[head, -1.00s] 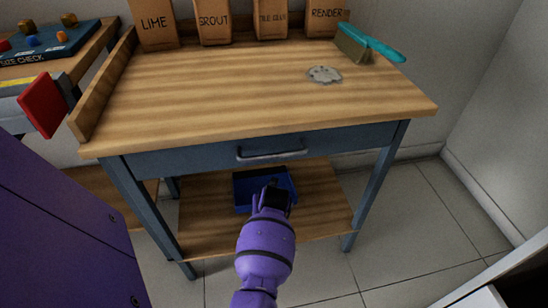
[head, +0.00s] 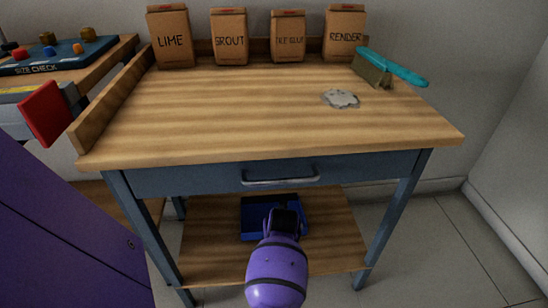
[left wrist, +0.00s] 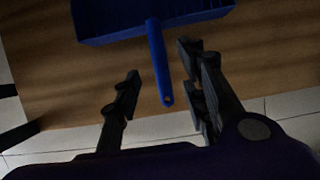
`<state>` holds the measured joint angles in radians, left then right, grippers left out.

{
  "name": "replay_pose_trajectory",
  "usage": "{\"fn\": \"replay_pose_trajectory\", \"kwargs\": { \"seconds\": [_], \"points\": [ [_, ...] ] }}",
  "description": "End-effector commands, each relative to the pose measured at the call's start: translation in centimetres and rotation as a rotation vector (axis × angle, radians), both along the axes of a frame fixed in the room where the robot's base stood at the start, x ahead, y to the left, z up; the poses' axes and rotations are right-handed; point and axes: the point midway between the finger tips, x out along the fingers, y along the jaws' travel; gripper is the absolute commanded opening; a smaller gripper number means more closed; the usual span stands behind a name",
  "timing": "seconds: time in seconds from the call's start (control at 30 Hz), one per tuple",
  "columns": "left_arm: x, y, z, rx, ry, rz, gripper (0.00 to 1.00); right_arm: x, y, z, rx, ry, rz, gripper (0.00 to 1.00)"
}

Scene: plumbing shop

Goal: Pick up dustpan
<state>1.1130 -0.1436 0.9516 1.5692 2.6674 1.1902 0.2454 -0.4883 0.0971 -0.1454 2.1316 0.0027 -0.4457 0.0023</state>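The blue dustpan (head: 320,215) lies on the lower wooden shelf of the workbench, partly hidden behind my left arm in the head view. In the left wrist view the dustpan (left wrist: 110,25) is at the top, its handle pointing down toward the gripper. My left gripper (left wrist: 162,66) is open, with one finger on each side of the handle and a visible gap on both sides. In the head view my left gripper (head: 281,216) is in front of the dustpan, with its fingers mostly hidden. My right gripper is not in view.
The workbench top (head: 250,110) and the drawer handle (head: 280,181) are above the shelf (head: 215,255). Paper bags stand at the back of the bench. A teal brush (head: 395,68) and a grey patch (head: 341,98) are at its right. Blue legs flank the shelf.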

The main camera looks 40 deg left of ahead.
Motion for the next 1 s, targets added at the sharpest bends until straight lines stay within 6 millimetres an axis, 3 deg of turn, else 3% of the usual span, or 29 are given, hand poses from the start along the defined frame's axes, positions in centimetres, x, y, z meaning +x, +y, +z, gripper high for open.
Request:
{"fn": "replay_pose_trajectory", "kwargs": {
  "seconds": [0.03,0.1,0.3,0.73,1.0],
  "points": [
    [0.1,0.3,-1.5,0.001,0.004,0.001,0.39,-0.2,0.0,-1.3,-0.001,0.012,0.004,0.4],
    [0.3,0.6,-2.5,0.001,0.006,0.001,0.39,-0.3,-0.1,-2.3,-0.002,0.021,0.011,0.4],
    [1.1,1.3,-4.5,-0.001,0.002,0.0,0.39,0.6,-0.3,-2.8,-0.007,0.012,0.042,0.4],
    [1.4,1.7,-5.2,0.0,0.0,0.001,0.39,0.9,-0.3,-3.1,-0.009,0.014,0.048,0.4],
    [1.4,1.7,-5.2,-0.001,0.001,0.0,0.05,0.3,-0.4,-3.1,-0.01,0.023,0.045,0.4]
  ]
}}
